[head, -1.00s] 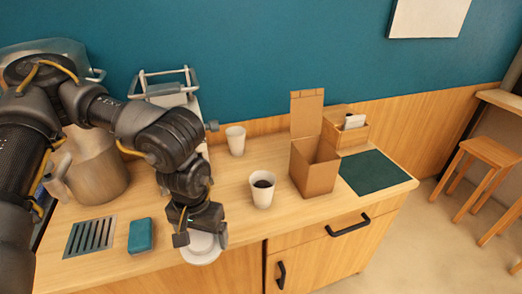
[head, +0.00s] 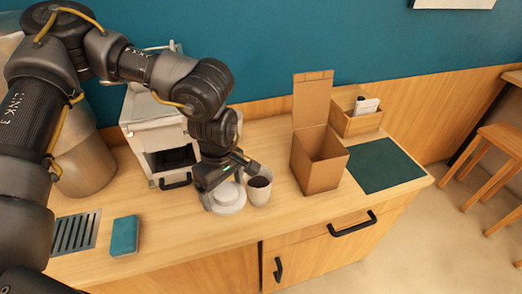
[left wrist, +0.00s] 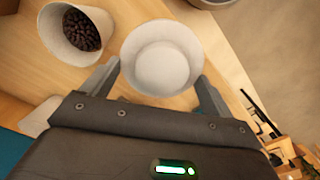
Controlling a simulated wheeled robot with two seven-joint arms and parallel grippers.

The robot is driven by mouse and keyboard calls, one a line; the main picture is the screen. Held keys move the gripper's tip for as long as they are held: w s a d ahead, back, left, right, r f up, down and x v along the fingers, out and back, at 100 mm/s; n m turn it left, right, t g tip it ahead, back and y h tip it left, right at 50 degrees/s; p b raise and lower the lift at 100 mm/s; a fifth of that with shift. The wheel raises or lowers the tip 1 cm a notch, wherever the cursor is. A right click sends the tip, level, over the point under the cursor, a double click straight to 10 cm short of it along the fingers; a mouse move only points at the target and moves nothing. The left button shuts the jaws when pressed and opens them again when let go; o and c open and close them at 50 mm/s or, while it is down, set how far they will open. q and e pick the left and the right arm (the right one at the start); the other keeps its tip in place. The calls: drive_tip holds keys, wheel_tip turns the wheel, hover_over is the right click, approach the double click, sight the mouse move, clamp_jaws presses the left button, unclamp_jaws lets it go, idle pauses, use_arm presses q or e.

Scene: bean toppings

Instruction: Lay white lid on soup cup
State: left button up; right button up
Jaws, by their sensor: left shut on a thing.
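The white round lid (head: 230,198) is in my left gripper (head: 222,188), just left of the soup cup in the head view. In the left wrist view the lid (left wrist: 163,62) sits between the two fingertips (left wrist: 158,84), its domed middle facing the camera. The gripper is shut on it. The white soup cup (head: 260,194) stands upright and open on the counter, with dark contents. In the left wrist view the cup (left wrist: 62,40) is at the upper left, holding dark beans, apart from the lid. My right gripper is not in view.
An open cardboard box (head: 318,172) stands right of the cup, with a dark green mat (head: 386,165) beyond. A silver machine (head: 160,125) is behind my left arm. A teal block (head: 124,235) and a drain grate (head: 75,232) lie at the left. The counter's front is clear.

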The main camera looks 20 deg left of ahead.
use_arm(q)
drive_tip(key=w+n, duration=0.1)
drive_tip(key=n, duration=0.1)
drive_tip(key=w+n, duration=0.1)
drive_tip(key=n, duration=0.1)
drive_tip(key=d+n, duration=0.1)
drive_tip(key=n, duration=0.1)
drive_tip(key=shift+w+d+r, duration=0.1)
drive_tip(key=shift+w, duration=0.3)
drive_tip(key=w+d+r+n, duration=0.1)
drive_tip(key=w+n, duration=0.3)
drive_tip(key=n, duration=1)
drive_tip(key=w+d+r+n, duration=0.2)
drive_tip(key=w+d+n, duration=0.2)
drive_tip(key=n, duration=1)
drive_tip(key=shift+d+r, duration=0.15)
drive_tip(key=shift+r, duration=0.1)
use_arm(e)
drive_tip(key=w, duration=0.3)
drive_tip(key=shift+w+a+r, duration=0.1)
use_arm(q)
drive_tip(key=shift+f, duration=0.1)
wheel_tip(320, 180, down, 7)
drive_tip(key=b, duration=0.4)
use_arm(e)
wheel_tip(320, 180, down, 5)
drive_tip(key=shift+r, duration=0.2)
